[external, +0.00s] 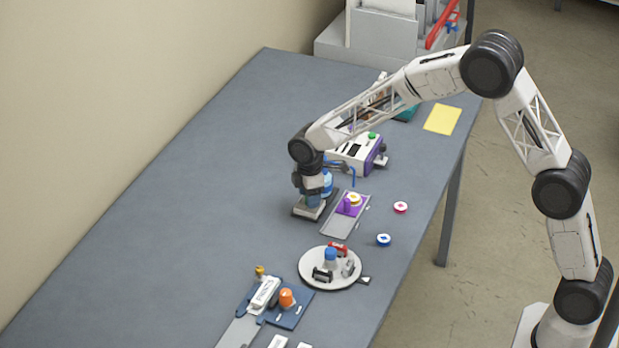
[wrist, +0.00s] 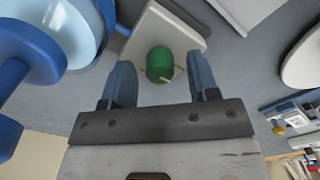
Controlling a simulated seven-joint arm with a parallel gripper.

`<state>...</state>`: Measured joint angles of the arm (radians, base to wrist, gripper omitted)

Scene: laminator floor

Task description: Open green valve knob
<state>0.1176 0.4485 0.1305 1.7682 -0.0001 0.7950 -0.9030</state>
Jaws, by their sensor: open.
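The green valve knob (wrist: 160,64) stands on a pale grey base plate (wrist: 150,30) in the wrist view. My gripper (wrist: 160,70) is open, with one blue-grey finger on each side of the knob and visible gaps between fingers and knob. In the external view my gripper (external: 313,190) points down over the grey base (external: 307,212). The knob itself is hidden there by my wrist. A blue and light-blue rounded part (wrist: 70,25) is close to the left finger in the wrist view.
A grey tray (external: 336,226) with a purple piece lies to the right. A white round plate (external: 312,277) with small parts is in front. A purple-white box (external: 355,152) stands behind. Loose red (external: 400,208) and blue (external: 384,240) discs lie at right. The table's left side is clear.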

